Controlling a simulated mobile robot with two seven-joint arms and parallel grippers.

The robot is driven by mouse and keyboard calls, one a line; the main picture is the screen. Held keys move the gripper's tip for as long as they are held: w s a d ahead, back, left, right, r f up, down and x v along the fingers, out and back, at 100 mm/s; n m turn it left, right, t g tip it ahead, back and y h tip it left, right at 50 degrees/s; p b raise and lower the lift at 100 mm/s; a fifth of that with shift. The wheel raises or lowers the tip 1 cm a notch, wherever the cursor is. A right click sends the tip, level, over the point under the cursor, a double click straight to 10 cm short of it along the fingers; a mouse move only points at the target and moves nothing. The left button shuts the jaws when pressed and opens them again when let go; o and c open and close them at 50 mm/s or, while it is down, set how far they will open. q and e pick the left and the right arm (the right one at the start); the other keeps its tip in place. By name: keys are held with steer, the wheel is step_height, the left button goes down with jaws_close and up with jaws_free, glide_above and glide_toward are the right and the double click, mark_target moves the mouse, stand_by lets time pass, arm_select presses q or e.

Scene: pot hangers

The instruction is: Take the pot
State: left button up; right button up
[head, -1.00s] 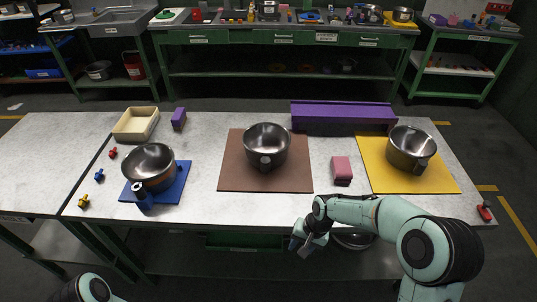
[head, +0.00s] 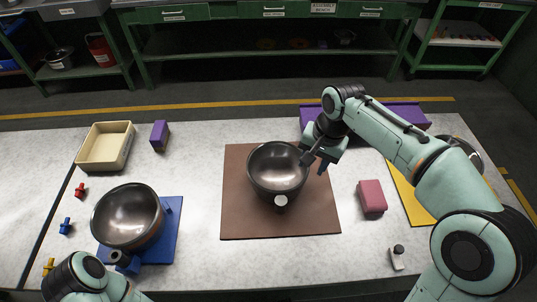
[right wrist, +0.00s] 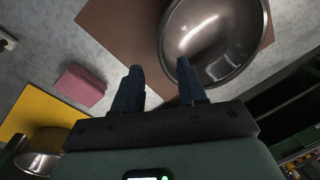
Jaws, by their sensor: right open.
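The middle pot (head: 277,170) is a dark metal bowl shape with a round pale-ended knob on its near side. It stands on a brown mat (head: 240,215). My right gripper (head: 314,163) is open at the pot's right rim. In the right wrist view the fingers (right wrist: 159,72) point towards the pot (right wrist: 215,35); one finger overlaps its rim and the other is outside it. I cannot tell whether they touch. A second pot (head: 128,216) stands on a blue mat (head: 172,235) at left. A third pot (head: 461,150) on a yellow mat (head: 412,203) is partly behind my right arm. My left gripper is not in view.
A pink block (head: 371,198) lies right of the brown mat. A cream tray (head: 105,147) and a small purple block (head: 159,135) are at back left. Bare table lies between the blue and brown mats.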

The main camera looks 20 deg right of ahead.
mark_target(307, 175)
steer(key=f, duration=0.2)
steer(key=f+b, duration=0.1)
steer(key=f, duration=0.3)
steer(key=shift+w+a+f, duration=0.15)
steer(key=shift+w+a, duration=0.1)
steer(key=shift+a, duration=0.05)
steer(key=shift+w+a+f+b, duration=0.1)
steer(key=shift+w+f+b, duration=0.1)
steer(key=shift+f, duration=0.8)
steer(key=shift+w+a+f+b, duration=0.15)
steer(key=shift+f+b, duration=0.05)
steer(key=shift+f, duration=0.85)
steer(key=shift+w+a+f+b, duration=0.1)
steer(key=shift+w+f+b, duration=0.1)
steer(key=shift+f, duration=0.8)
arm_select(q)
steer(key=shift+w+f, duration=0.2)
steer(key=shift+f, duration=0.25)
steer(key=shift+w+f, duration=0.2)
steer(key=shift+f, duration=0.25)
arm_select(e)
steer(key=shift+s, duration=0.1)
steer(key=shift+r, duration=0.1)
jaws_close()
